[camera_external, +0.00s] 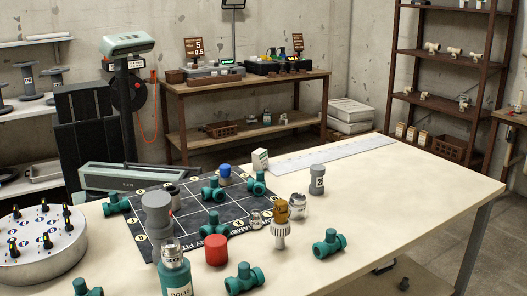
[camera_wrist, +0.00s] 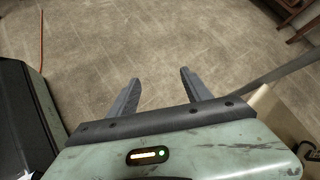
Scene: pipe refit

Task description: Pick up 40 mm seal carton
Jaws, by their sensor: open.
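I cannot make out the carton in the wrist view, nor my gripper's fingers in the external view.
The dark mat (camera_external: 145,217) holds green pipe fittings and a blue cap (camera_external: 225,170). A long pale ruler-like strip (camera_external: 330,152) lies right of the carton. A grey-lidded jar (camera_external: 317,180) stands nearer. A round knobbed unit (camera_external: 40,245) stands at the left.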

